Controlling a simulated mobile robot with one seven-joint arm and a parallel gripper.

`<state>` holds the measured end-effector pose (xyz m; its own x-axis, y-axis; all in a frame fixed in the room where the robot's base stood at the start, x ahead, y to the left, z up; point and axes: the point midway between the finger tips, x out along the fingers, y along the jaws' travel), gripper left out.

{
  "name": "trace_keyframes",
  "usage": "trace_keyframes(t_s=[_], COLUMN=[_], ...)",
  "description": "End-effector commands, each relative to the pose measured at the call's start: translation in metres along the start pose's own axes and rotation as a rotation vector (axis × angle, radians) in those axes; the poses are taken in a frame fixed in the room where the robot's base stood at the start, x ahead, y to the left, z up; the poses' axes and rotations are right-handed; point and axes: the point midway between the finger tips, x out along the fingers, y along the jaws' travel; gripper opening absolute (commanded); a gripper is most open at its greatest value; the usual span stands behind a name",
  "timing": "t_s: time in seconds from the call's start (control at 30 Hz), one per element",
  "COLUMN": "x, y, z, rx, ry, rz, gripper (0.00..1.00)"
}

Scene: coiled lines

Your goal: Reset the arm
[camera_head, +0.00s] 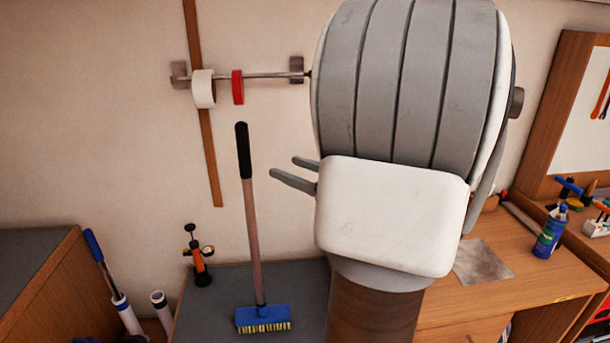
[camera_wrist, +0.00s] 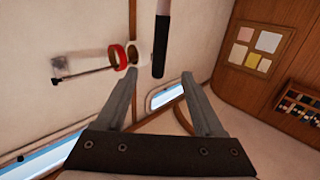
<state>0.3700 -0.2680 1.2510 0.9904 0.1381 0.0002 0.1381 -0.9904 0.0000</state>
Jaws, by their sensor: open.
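My gripper (camera_head: 283,166) points left in the head view, its two grey fingers apart with nothing between them. Most of the hand is hidden behind my raised arm, which fills the middle of that view. In the wrist view, my gripper (camera_wrist: 160,74) is open and empty, fingers spread. A broom (camera_head: 254,235) with a black grip and blue head stands upright on the grey surface, left of the fingers. Its black grip (camera_wrist: 161,45) shows beyond the fingertips in the wrist view; I cannot tell the gap.
A wall rail (camera_head: 270,75) carries a white roll (camera_head: 203,89) and a red ring (camera_head: 238,87). A small pump (camera_head: 199,258) stands left of the broom. A wooden bench (camera_head: 465,307) at right holds a blue bottle (camera_head: 550,232). The wall area at far left is clear.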

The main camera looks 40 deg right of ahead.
Motion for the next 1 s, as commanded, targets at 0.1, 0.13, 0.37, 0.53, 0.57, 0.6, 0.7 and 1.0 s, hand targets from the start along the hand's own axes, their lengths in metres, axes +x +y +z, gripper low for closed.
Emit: trace_keyframes(t_s=[0.1, 0.13, 0.37, 0.53, 0.57, 0.6, 0.7, 1.0], x=[-0.018, -0.020, -0.029, -0.029, -0.029, -0.029, -0.029, 0.007], y=[0.001, 0.001, 0.000, 0.000, 0.000, 0.000, 0.000, -0.009], z=[0.000, 0.000, 0.000, 0.000, 0.000, 0.000, 0.000, -0.001], rx=[0.000, -0.001, 0.000, 0.000, 0.000, 0.000, 0.000, -0.024], ry=[0.000, 0.000, 0.001, 0.000, 0.000, 0.000, 0.000, -0.016], rz=[0.003, 0.003, 0.000, 0.000, 0.000, 0.000, 0.000, 0.029], gripper=[0.70, 0.70, 0.70, 0.70, 0.70, 0.70, 0.70, 0.70])
